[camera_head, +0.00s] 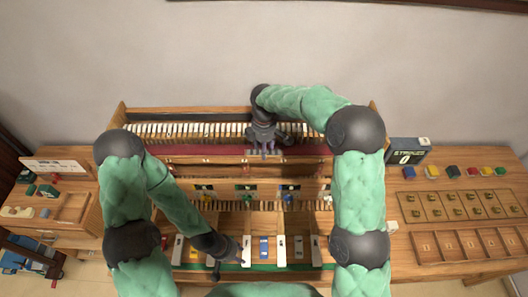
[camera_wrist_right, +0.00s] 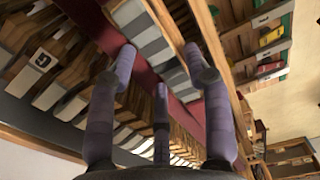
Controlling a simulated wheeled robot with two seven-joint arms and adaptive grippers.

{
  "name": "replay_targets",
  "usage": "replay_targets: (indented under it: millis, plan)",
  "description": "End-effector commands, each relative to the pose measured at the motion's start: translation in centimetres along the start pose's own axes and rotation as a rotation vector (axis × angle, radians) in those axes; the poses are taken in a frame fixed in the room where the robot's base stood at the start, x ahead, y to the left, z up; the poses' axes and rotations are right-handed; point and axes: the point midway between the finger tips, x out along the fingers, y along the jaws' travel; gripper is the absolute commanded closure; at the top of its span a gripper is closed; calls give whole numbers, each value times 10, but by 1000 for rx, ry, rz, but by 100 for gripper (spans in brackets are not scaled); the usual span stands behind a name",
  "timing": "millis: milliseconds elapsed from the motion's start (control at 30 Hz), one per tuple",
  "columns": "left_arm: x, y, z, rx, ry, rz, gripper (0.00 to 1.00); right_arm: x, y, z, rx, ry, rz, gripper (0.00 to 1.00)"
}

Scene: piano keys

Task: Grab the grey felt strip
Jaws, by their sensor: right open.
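The grey felt strip (camera_wrist_right: 150,40) shows in the right wrist view as a light and dark grey banded piece lying along the dark red rail. In the head view it is a small pale patch (camera_head: 265,153) under my right gripper. My right gripper (camera_wrist_right: 159,66) is open, its purple-grey fingers spread over the strip and the rail. I cannot tell whether a finger touches the strip. The fingers hide part of it. In the head view my left gripper (camera_head: 238,258) is low over the front keys, and its fingers are too small to read.
A row of hammers (camera_head: 190,130) runs behind the red rail (camera_head: 205,151). White keys (camera_head: 281,250) stand at the front above a green strip. A compartment tray (camera_head: 470,245) and several coloured blocks (camera_head: 452,171) are on the right. A wooden tray (camera_head: 70,206) is on the left.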

Motion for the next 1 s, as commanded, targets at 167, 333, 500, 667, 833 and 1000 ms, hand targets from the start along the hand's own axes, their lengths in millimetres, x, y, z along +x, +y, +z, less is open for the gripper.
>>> replay_targets:
  millis: [167, 333, 500, 667, 833, 1000]
  plan:
    - [0, 0, 0, 0, 0, 0, 60, 4, 0, 0, 0, 0, 1, 50]
    - [0, 0, 0, 0, 0, 0, 60, 4, 0, 0, 0, 0, 1, 64]
    - [0, 0, 0, 0, 0, 0, 60, 4, 0, 0, 0, 0, 1, 78]
    - [0, 0, 0, 0, 0, 0, 60, 4, 0, 0, 0, 0, 1, 78]
    - [0, 0, 0, 0, 0, 0, 60, 1, 0, 0, 0, 1, 2, 78]
    - [5, -2, 0, 0, 0, 0, 60, -11, 1, 0, -1, 1, 4, 78]
